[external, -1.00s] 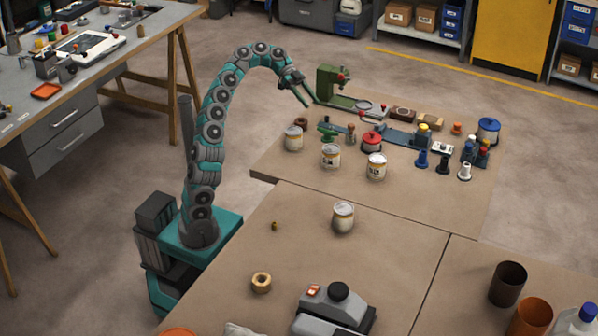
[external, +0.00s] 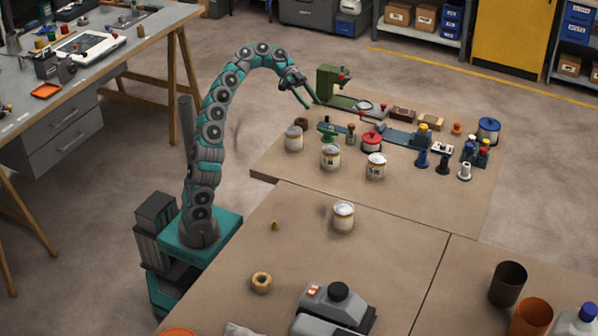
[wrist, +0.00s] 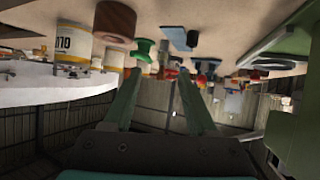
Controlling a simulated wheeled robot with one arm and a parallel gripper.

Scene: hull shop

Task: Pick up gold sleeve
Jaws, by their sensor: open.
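A small gold sleeve (external: 274,226) stands on the brown tabletop in front of my base, left of a lone pale can. It is too small to make out in detail. My gripper (external: 311,104) is far from it, up and back near the green press at the rear table's far left corner. In the wrist view my gripper (wrist: 160,100) shows two green fingers spread apart with nothing between them. I cannot make out the gold sleeve in the wrist view, which looks upside down.
The lone can (external: 343,217) stands right of the sleeve. A tan ring (external: 261,282) and a grey machine (external: 336,310) lie nearer the front. The green press (external: 328,84), a red pot (external: 371,142) and several cans crowd the rear table. The tabletop around the sleeve is clear.

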